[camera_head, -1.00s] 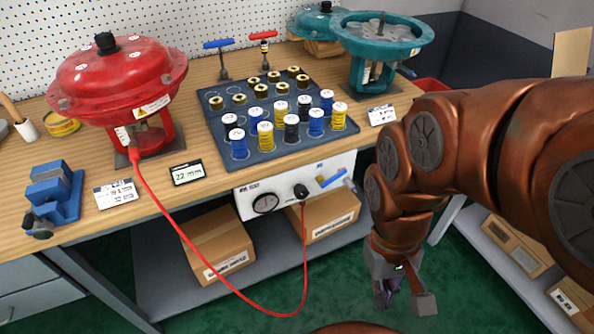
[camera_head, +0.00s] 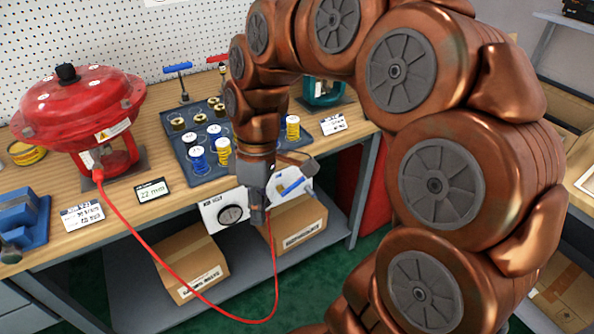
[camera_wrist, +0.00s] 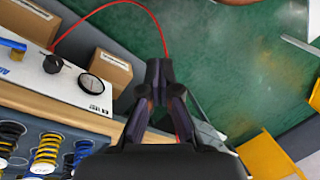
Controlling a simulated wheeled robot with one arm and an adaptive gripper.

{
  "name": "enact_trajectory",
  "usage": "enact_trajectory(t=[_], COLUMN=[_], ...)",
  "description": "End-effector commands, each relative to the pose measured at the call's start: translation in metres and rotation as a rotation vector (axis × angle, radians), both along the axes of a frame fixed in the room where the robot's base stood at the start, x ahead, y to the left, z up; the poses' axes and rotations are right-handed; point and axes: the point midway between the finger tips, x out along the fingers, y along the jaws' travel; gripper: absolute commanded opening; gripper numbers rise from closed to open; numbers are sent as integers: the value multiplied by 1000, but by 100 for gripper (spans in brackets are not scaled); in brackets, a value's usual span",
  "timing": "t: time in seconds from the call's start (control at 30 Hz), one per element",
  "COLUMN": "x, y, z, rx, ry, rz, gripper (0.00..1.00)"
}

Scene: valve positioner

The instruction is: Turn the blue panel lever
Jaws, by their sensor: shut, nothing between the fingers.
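The blue panel lever (camera_head: 292,186) sits at the right end of the white panel (camera_head: 212,212) on the bench front. It also shows at the upper left edge of the wrist view (camera_wrist: 12,45), beside a black knob (camera_wrist: 53,64). My gripper (camera_head: 258,214) points down in front of the panel, left of the lever in the head view, and covers the knob there. In the wrist view my gripper's fingertips (camera_wrist: 158,72) are together with nothing between them. They are clear of the lever.
A round gauge (camera_head: 231,214) is on the panel, and a red hose (camera_head: 180,262) hangs below it in a loop. Cardboard boxes (camera_head: 192,264) stand on the lower shelf. Green floor lies in front.

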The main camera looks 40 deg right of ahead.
Motion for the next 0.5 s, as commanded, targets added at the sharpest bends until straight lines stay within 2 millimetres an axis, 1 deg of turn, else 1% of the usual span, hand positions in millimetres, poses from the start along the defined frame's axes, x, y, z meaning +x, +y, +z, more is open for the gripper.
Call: enact_trajectory(t=[0.03, 0.1, 0.17, 0.2, 0.27, 0.3, 0.37, 0.4, 0.47, 0.5], x=[20, 42, 60, 72, 87, 98, 113, 122, 133, 139], y=[-9, -21, -33, -43, -59, -71, -90, -104, -125, -139], z=[7, 12, 15, 17, 19, 19, 19, 18, 15, 14], rx=[30, 73, 105, 125, 151, 168, 188, 198, 214, 220], ry=[-25, -61, -91, -112, -145, -169, -205, -229, -261, -282], rz=[50, 132, 197, 238, 300, 337, 389, 422, 471, 501], gripper=[0, 0, 0, 0, 0, 0, 0, 0, 0, 0])
